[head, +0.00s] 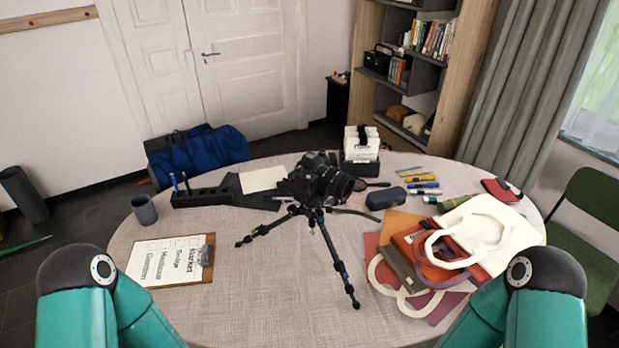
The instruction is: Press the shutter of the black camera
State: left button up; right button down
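The black camera (318,182) sits on top of a small black tripod (333,252) near the middle of the table. Its lens points to the right. The tripod's legs are spread on the tablecloth. The shutter button is too small to make out. My two teal arms show at the bottom left and bottom right corners. Neither gripper is in the picture, and nothing of mine touches the camera.
On the round table (240,275), a clipboard (172,260) and grey cup (144,209) lie left. A black organiser (215,193) stands behind them. Tote bags (487,227), a dark case (386,199) and markers (422,185) lie right. Bare cloth lies in front of the tripod.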

pick_arm(q)
grip_shut()
dwell(1.2)
notch_tip(320, 180, down, 2)
jog(key=shift+f+b, duration=0.15)
jog(key=shift+b, duration=0.95)
